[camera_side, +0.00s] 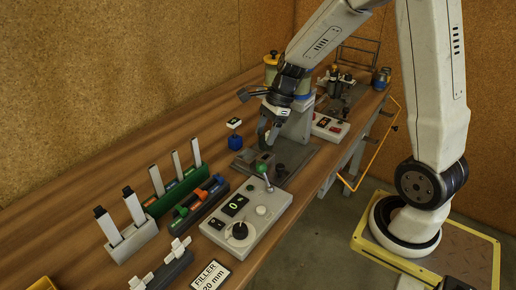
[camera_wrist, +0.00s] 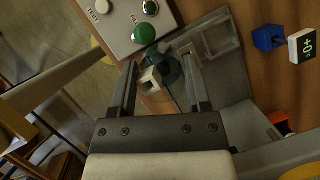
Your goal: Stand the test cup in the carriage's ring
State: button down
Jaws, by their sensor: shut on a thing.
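My gripper (camera_side: 266,133) is low over the grey machine base in the side view, pointing down. In the wrist view its two fingers (camera_wrist: 161,88) stand either side of a dark teal, see-through thing (camera_wrist: 172,70), which looks like the test cup, and are shut on it. A small pale block-like part (camera_wrist: 150,80) shows beside it, partly hidden. The grey machine base (camera_side: 300,158) carries square frame-like parts (camera_side: 244,160), also seen in the wrist view (camera_wrist: 222,38). I cannot tell the carriage's ring apart clearly.
A control box (camera_side: 252,218) with a green-knobbed lever (camera_side: 262,168) stands close in front; the knob is near my fingers in the wrist view (camera_wrist: 144,34). A blue block (camera_side: 235,141) lies to the left. Tool racks (camera_side: 178,190) and a filler label (camera_side: 211,274) occupy the near bench.

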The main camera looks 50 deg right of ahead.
jog(key=s, duration=0.1)
jog(key=s+d, duration=0.1)
jog(key=s, duration=0.2)
jog(key=shift+d+r, duration=0.25)
jog(key=shift+r, duration=0.1)
jog(key=w+f, duration=0.1)
jog(key=w, duration=0.1)
jog(key=w+d+f, duration=0.1)
jog(key=w, duration=0.2)
jog(key=w+f, duration=0.2)
jog(key=w, duration=0.1)
jog(key=shift+w+d, duration=0.15)
jog(key=shift+d, duration=0.15)
jog(key=shift+w+d+f, duration=0.25)
jog(key=shift+w+f, duration=0.95)
jog(key=shift+f, duration=0.15)
jog(key=shift+w+d+f, duration=0.2)
jog(key=shift+w+f, duration=1)
jog(key=shift+f, duration=0.15)
jog(key=shift+w+f, duration=0.15)
jog(key=shift+f, duration=0.05)
jog(key=shift+w+f, duration=0.1)
jog(key=shift+f, duration=1.5)
